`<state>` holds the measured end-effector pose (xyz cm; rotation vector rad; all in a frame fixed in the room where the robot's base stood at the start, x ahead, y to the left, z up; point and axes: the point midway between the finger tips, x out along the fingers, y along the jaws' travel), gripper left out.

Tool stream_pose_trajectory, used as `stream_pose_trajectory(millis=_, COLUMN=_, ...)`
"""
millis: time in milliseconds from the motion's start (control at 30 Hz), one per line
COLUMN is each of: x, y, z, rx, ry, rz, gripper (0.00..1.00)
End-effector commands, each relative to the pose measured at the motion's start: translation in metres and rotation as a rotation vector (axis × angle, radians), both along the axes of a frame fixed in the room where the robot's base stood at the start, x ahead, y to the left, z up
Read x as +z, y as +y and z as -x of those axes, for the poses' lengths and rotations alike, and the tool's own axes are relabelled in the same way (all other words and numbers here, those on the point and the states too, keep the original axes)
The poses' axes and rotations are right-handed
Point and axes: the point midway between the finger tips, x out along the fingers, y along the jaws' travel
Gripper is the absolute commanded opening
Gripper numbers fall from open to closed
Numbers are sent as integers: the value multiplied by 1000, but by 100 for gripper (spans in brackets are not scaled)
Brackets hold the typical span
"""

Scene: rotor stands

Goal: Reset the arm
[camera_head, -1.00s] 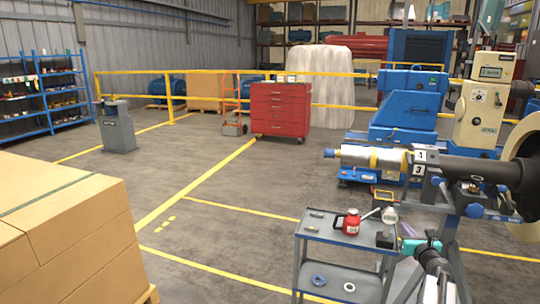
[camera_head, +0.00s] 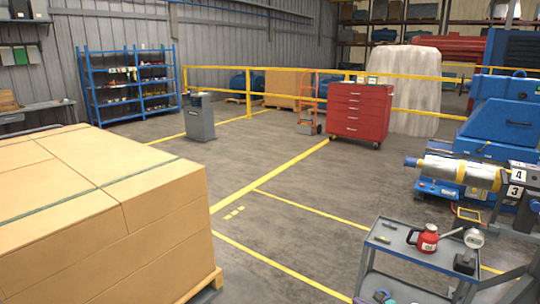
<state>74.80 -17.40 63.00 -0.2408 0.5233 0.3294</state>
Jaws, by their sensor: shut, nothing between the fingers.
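My gripper and arm are not in view. The grey cart (camera_head: 408,254) stands at the lower right, cut off by the bottom edge. On its top shelf are a red can (camera_head: 427,239), a pale round-headed item (camera_head: 473,238) and a small dark block (camera_head: 464,263). The silver rotor shaft (camera_head: 440,168) with yellow bands and a blue end lies level at the right edge, beside number tags 4 and 3. Its stand is mostly cut off.
Stacked cardboard boxes (camera_head: 130,215) on a pallet fill the lower left. A red tool chest (camera_head: 359,114), grey pedestal (camera_head: 199,118), yellow railing (camera_head: 249,95) and blue shelves (camera_head: 127,85) stand farther back. A blue machine (camera_head: 500,125) is at right. The middle floor is clear.

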Motion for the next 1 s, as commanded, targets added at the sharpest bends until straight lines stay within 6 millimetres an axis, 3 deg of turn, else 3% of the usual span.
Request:
stream_pose_trajectory(millis=33, x=-15, y=24, z=8, rx=57, ry=24, rz=25, gripper=0)
stream_pose_trajectory(millis=300, x=-85, y=126, z=63, rx=375, ry=129, rz=180, gripper=0)
stream_pose_trajectory(millis=467, x=-124, y=177, z=109, rx=596, ry=182, rz=285, gripper=0)
stream_pose_trajectory(millis=600, x=-156, y=215, z=159, rx=815, ry=222, rz=382, gripper=0)
stream_pose_trajectory(millis=800, x=-197, y=248, z=244, rx=1181, ry=265, rz=527, gripper=0)
stream_pose_trajectory(millis=1000, x=-226, y=251, z=336, rx=1615, ry=284, rz=667, gripper=0)
